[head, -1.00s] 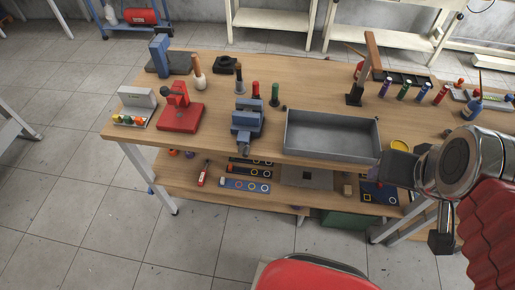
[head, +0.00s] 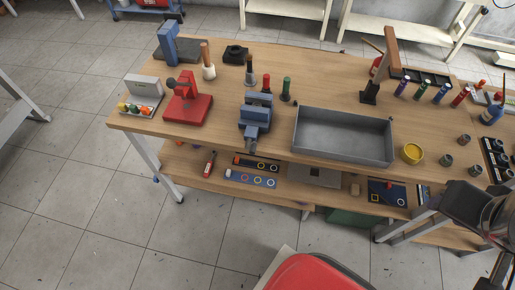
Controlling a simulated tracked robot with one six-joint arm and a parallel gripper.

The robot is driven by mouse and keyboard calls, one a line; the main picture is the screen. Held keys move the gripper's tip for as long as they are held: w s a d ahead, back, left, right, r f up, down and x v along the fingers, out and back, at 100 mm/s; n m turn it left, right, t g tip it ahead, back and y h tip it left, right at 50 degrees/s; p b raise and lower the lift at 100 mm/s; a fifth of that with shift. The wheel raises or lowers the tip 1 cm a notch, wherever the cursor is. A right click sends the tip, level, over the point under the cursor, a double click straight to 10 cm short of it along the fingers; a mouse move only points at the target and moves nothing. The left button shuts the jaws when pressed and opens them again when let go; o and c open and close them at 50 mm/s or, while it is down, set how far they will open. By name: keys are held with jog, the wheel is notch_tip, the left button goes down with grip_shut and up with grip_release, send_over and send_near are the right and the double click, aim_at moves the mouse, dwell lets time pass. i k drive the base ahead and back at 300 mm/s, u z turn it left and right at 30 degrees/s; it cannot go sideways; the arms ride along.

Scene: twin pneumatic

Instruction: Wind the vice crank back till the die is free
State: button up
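The blue vice (head: 256,113) stands at the front edge of the wooden bench, left of the grey metal tray. A short grey part of it sticks out at the front, over the bench edge. The crank and a die are too small to tell apart in this view. My gripper (head: 468,205) shows as a dark shape at the lower right, partly cut off by the picture edge. It is well to the right of the vice and apart from it. Whether its fingers are open or shut does not show.
The grey tray (head: 343,155) is right of the vice, with a yellow round pot (head: 412,153) beyond it. A red press (head: 187,104) stands to the left. Red and green handled tools (head: 286,90) stand close behind the vice. A red seat (head: 318,275) is in front.

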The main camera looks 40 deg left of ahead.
aim_at(249, 145)
jog(key=k, duration=2.15)
jog(key=u, duration=0.85)
jog(key=i, duration=1.05)
jog(key=z, duration=0.05)
